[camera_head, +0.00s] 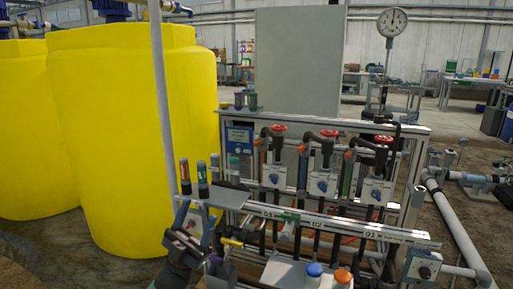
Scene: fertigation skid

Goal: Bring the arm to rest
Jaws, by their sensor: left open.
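My left arm (178,272) comes up from the bottom edge, left of centre. My left gripper (193,222) is open at the front left corner of the fertigation skid (330,122). It is close to the grey plate (228,198) at the left end of the skid's lower rail. I see nothing clearly held between its fingers, and I cannot tell whether it touches the skid. My right gripper does not show.
Slim cylinders with coloured bands (202,180) stand just above the gripper. Red-handled valves (329,134) line the skid. Blue-capped and orange-capped bottles (313,271) stand at the front. Yellow tanks (130,135) fill the left. A grey pipe (455,232) runs along the right.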

